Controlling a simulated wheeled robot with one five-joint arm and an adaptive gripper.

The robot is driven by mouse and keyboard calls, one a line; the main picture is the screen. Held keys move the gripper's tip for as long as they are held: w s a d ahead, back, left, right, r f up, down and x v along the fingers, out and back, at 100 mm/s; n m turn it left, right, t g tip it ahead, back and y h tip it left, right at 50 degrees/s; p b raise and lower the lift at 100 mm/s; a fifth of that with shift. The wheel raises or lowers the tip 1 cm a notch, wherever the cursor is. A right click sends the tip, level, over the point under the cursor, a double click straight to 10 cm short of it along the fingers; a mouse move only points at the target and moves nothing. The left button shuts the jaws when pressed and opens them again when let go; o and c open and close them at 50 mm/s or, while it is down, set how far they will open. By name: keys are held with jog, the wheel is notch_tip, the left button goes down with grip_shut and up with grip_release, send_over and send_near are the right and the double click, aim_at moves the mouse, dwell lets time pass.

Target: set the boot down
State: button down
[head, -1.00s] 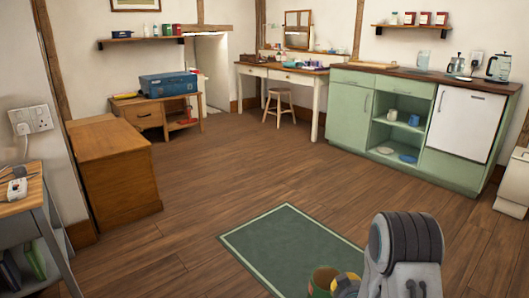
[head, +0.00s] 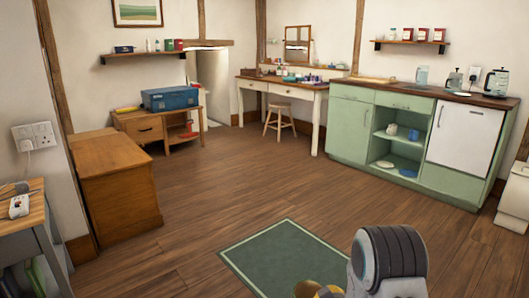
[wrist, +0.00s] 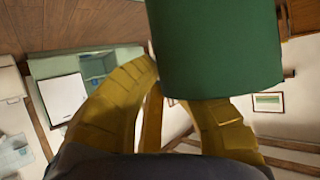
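The boot (wrist: 221,50) shows in the wrist view as a smooth dark green shaft, cut off by the top edge. My gripper (wrist: 178,85) has yellow fingers, one at the shaft's left side and one running behind its lower edge. The fingers appear closed on the shaft; the exact contact is partly hidden. In the head view, yellow parts of my gripper (head: 318,290) show at the bottom edge, over the near part of the green mat (head: 285,258). The boot is out of sight there, and its foot and sole show in neither view.
Open wooden floor (head: 225,205) lies beyond the mat. A wooden cabinet (head: 115,190) and a grey side table (head: 35,240) stand at left. A green kitchen unit (head: 350,125) is at right, with a desk (head: 285,92) and stool (head: 280,117) at the back.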

notch_tip(320, 180, up, 36)
jog(key=p, duration=3.5)
jog(key=shift+f, duration=0.1)
